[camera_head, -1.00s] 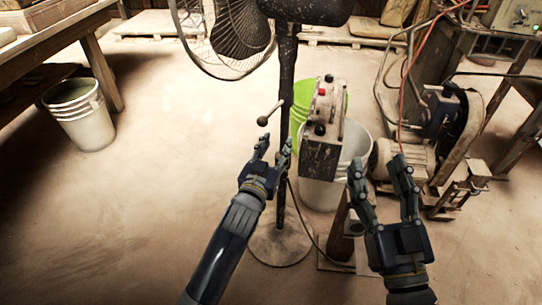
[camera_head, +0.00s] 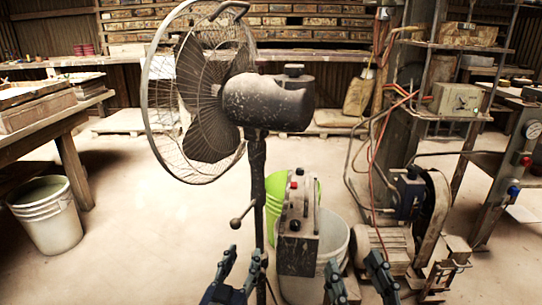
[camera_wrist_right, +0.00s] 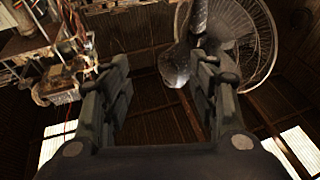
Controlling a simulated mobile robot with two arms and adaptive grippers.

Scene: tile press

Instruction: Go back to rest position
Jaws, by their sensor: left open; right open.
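My left gripper (camera_head: 240,272) is at the bottom edge of the head view, in front of the fan stand. Its fingers are apart with nothing seen between them. My right gripper (camera_head: 357,280) is at the bottom edge to the right, with its fingers pointing up. It is open and empty. In the right wrist view the right gripper (camera_wrist_right: 160,92) shows two spread fingers with nothing between them. The lower parts of both arms are cut off by the frame.
A pedestal fan (camera_head: 262,102) stands ahead, beside a control box (camera_head: 297,235) with buttons. Behind the box are a green bucket (camera_head: 276,192) and a white bucket (camera_head: 332,243). Another bucket (camera_head: 45,222) stands at left. Machinery (camera_head: 415,205) fills the right. The left-centre floor is clear.

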